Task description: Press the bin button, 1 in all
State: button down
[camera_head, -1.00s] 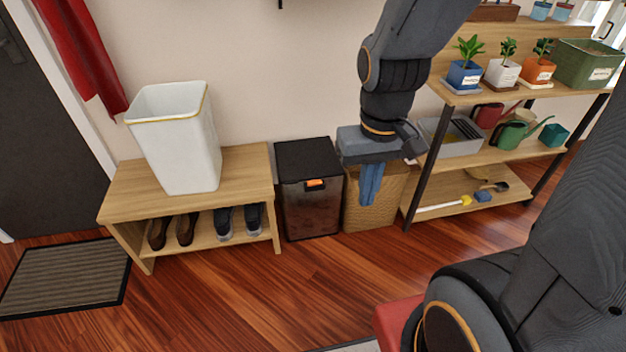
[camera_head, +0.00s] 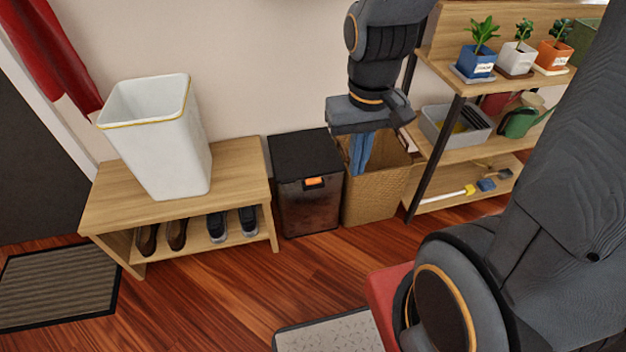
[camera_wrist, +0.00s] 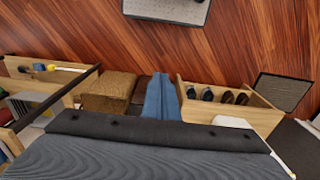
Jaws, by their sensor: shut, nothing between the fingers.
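The dark bin (camera_head: 308,205) with a black lid stands on the floor between the wooden bench and a wicker basket. Its orange button (camera_head: 313,182) is on the upper front, just below the lid. My gripper (camera_head: 361,158) points down, with its blue fingers shut and empty. In the head view it shows over the basket, right of the bin and apart from the button. In the wrist view the blue fingers (camera_wrist: 162,100) partly cover the dark bin (camera_wrist: 143,88), and the button cannot be made out there.
The wicker basket (camera_head: 378,195) is open-topped, right of the bin. The bench (camera_head: 240,165) carries a white bin (camera_head: 160,150), with shoes below. A shelf (camera_head: 455,150) with plants and tools stands at right. The wooden floor (camera_head: 240,290) in front is clear, with a grey mat (camera_head: 330,335) nearer.

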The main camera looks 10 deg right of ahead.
jog(key=w+d+f+t+b, duration=0.15)
jog(key=w+f, duration=0.25)
jog(key=w, duration=0.4)
jog(key=w+d+f+t+b, duration=0.1)
jog(key=w+d+f, duration=0.25)
jog(key=w, duration=0.35)
jog(key=m+t+y+b, duration=0.2)
jog(key=t+y+b, duration=0.2)
jog(key=t+y, duration=0.1)
send_over(316, 182)
notch_tip(316, 182, down, 23)
jog(key=shift+w+f+g+b, duration=0.1)
jog(key=shift+f+g+b, duration=0.15)
jog(key=shift+b, duration=0.1)
notch_tip(316, 182, down, 7)
jog(key=b, duration=0.5)
jog(key=shift+b, duration=0.4)
jog(key=shift+f+b, duration=0.3)
jog(key=shift+f, duration=0.45)
jog(key=shift+f, duration=0.15)
